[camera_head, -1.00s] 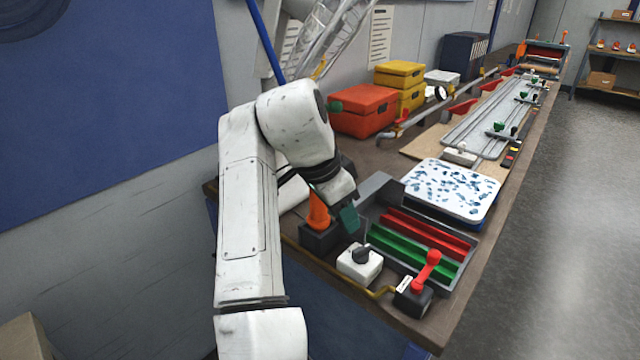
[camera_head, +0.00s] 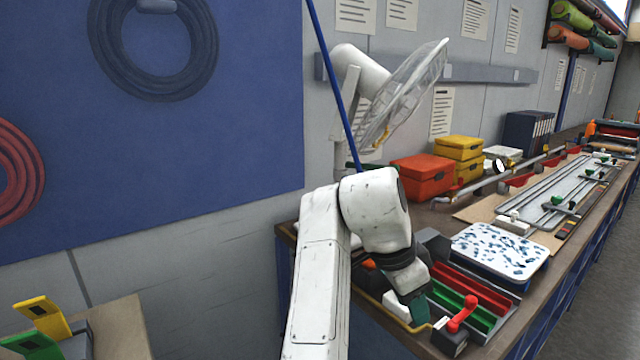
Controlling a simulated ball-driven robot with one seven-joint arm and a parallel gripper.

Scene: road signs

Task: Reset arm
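My white arm reaches up from the bottom of the picture and bends down over the near end of a workbench (camera_head: 482,222). My gripper (camera_head: 413,308) shows as a teal piece below the dark wrist, pointing down. It is in front of a white switch box (camera_head: 396,306), which it partly hides. I cannot see both fingers, so its opening does not show. I see nothing clearly held in it.
Behind are a red-orange case (camera_head: 422,176), yellow cases (camera_head: 458,158) and a speckled white-topped box (camera_head: 500,248).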

